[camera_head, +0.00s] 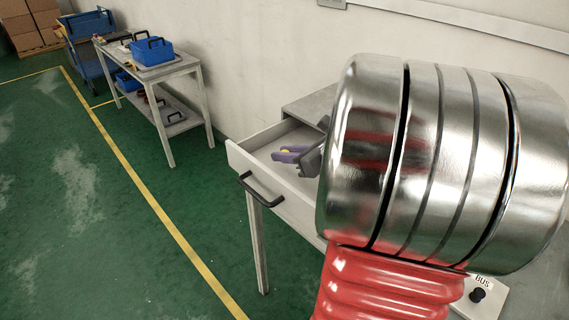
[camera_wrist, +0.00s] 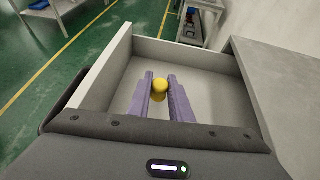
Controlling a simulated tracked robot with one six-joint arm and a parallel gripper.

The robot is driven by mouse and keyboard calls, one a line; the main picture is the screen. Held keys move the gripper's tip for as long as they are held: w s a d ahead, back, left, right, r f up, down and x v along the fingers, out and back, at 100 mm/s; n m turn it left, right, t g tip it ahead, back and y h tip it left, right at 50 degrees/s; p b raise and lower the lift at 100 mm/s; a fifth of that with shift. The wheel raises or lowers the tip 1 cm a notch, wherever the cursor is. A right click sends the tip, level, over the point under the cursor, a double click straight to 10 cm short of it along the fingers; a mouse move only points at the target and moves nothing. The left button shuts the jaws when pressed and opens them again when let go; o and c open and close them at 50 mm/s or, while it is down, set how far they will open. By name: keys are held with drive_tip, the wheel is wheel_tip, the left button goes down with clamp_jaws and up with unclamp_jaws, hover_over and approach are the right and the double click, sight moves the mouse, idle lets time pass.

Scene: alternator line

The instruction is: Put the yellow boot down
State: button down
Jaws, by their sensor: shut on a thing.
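The yellow boot (camera_wrist: 160,86) is a small rounded yellow piece between the tips of my gripper's purple fingers in the wrist view. My gripper (camera_wrist: 160,90) is shut on it. Behind and below it is the inside of an open white drawer (camera_wrist: 119,66). I cannot tell whether the boot touches the drawer floor. My arm hides the drawer's right part in the head view.
The drawer has a dark handle (camera_head: 261,188) and sits under a grey worktop (camera_head: 304,106). A panel marked BUS with a black knob (camera_head: 478,295) is at lower right. A side table (camera_head: 187,66) with a blue bin (camera_head: 152,51) stands by the wall. The green floor at left is clear.

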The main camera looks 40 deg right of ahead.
sight(279, 170)
drive_tip(key=shift+f, duration=1.85)
drive_tip(key=shift+f, duration=0.1)
drive_tip(key=shift+f, duration=0.2)
drive_tip(key=shift+s+a+f, duration=0.15)
drive_tip(key=shift+s+f, duration=0.1)
drive_tip(key=shift+f, duration=0.35)
drive_tip(key=c, duration=1.6)
unclamp_jaws()
drive_tip(key=shift+w+r, duration=0.2)
drive_tip(key=shift+r, duration=0.45)
drive_tip(key=v, duration=1.2)
drive_tip(key=shift+r, duration=0.25)
